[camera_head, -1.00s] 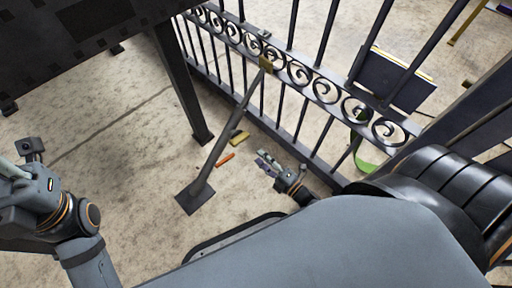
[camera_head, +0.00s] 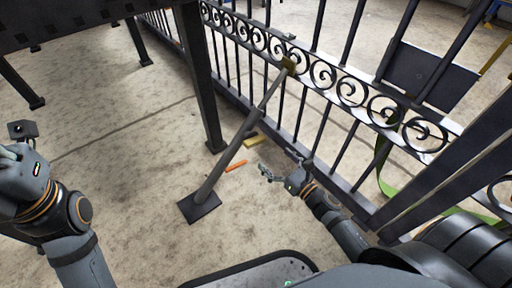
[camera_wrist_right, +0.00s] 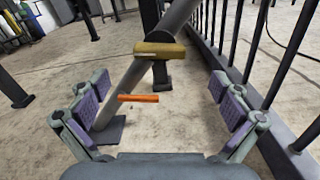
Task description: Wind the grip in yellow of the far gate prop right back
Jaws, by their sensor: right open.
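A grey prop (camera_head: 235,148) leans from the gate's scroll band down to a square foot plate on the floor. A yellow grip (camera_head: 252,141) and an orange bar (camera_head: 236,165) show just right of the shaft. In the right wrist view the yellow grip (camera_wrist_right: 159,50) lies across the front of the shaft, with the orange bar (camera_wrist_right: 138,98) lower and nearer. My right gripper (camera_head: 277,176) is open and empty, right of both; in its wrist view its purple-padded fingers stand wide apart. My left gripper (camera_head: 18,152) is at the left edge, its fingers unclear.
The black gate (camera_head: 335,85) with scrollwork runs along the right, close to my right arm. A dark table (camera_head: 75,18) with legs stands at upper left. A green strap (camera_head: 388,160) hangs by the gate. Floor left is clear.

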